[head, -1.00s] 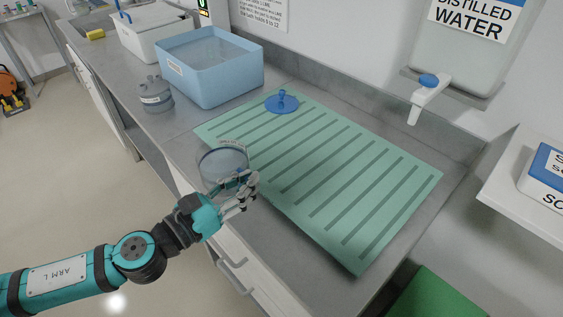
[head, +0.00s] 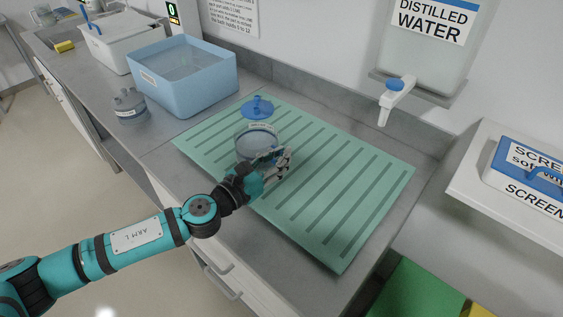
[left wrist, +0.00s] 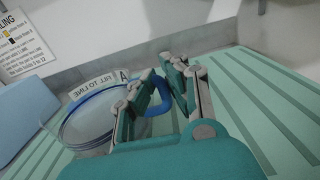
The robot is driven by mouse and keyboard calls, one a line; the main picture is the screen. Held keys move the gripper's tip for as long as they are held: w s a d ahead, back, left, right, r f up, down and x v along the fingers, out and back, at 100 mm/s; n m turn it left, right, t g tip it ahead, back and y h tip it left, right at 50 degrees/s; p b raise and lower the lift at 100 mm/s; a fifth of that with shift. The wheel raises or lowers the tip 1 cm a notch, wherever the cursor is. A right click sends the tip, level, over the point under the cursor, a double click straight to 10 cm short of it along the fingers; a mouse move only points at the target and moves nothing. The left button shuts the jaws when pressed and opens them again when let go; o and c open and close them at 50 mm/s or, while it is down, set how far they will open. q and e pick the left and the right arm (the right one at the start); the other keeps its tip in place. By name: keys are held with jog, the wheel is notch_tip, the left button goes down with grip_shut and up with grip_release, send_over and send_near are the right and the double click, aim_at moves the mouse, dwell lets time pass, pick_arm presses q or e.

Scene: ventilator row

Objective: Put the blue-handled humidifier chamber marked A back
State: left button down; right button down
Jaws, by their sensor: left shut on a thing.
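The clear round humidifier chamber (head: 256,143) has a blue handle and a label. In the left wrist view the chamber (left wrist: 88,122) shows the letter A, the words "fill to line" and its blue handle (left wrist: 160,97). My left gripper (head: 284,160) is shut on the blue handle, with the chamber over the green ribbed mat (head: 330,215). I cannot tell whether the chamber touches the mat. A blue lid with a knob (head: 257,107) lies at the mat's back left, just behind the chamber. My right gripper is not in view.
A blue tub of liquid (head: 185,85) and a grey lidded pot (head: 129,104) stand left of the mat. A distilled water tank with a tap (head: 395,92) hangs at the back right. A white shelf with a wipes box (head: 530,165) juts in at right. The mat's right half is clear.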

pick_arm(q)
jog(key=shift+w+d+r, duration=0.1)
jog(key=shift+w+d, duration=0.15)
jog(key=shift+d, duration=0.1)
jog(key=shift+f, duration=0.35)
notch_tip(320, 180, down, 2)
jog(key=shift+f+b, duration=0.2)
jog(key=shift+b, duration=0.4)
jog(key=shift+f, duration=0.2)
jog(key=shift+f, duration=0.1)
